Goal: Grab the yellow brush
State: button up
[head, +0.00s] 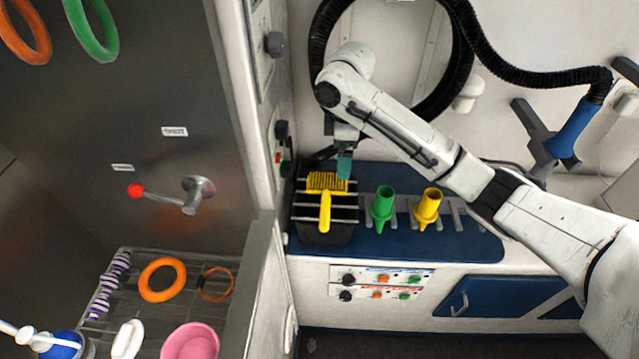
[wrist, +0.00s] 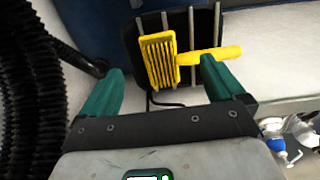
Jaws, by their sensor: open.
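The yellow brush (head: 325,196) lies on a dark slotted rack (head: 343,212) on the blue counter, its wide toothed head toward the back and its handle toward the front. In the wrist view the brush (wrist: 162,62) shows its slatted head between the lines of the fingers, and its handle runs right, past the tip of the right finger. My gripper (head: 343,165) is above the back of the rack, by the brush head. In the wrist view my gripper (wrist: 160,75) has its two green fingers wide apart with nothing held. Whether a finger touches the brush I cannot tell.
A green nozzle (head: 383,208) and a yellow nozzle (head: 427,208) stand right of the rack on the blue counter (head: 465,243). A steel wall panel (head: 240,110) stands close on the left. A black hose (wrist: 35,90) runs along the left in the wrist view.

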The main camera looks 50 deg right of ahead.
aim_at(326, 201)
jog(key=f, duration=0.3)
jog(key=f+p, duration=0.1)
jog(key=f, duration=0.5)
jog(key=shift+w+d+p, duration=0.2)
jog(key=shift+w+p, duration=0.05)
jog(key=shift+p, duration=0.05)
jog(key=shift+c, duration=0.4)
jog(key=c, duration=1.1)
jog(key=shift+r, duration=0.1)
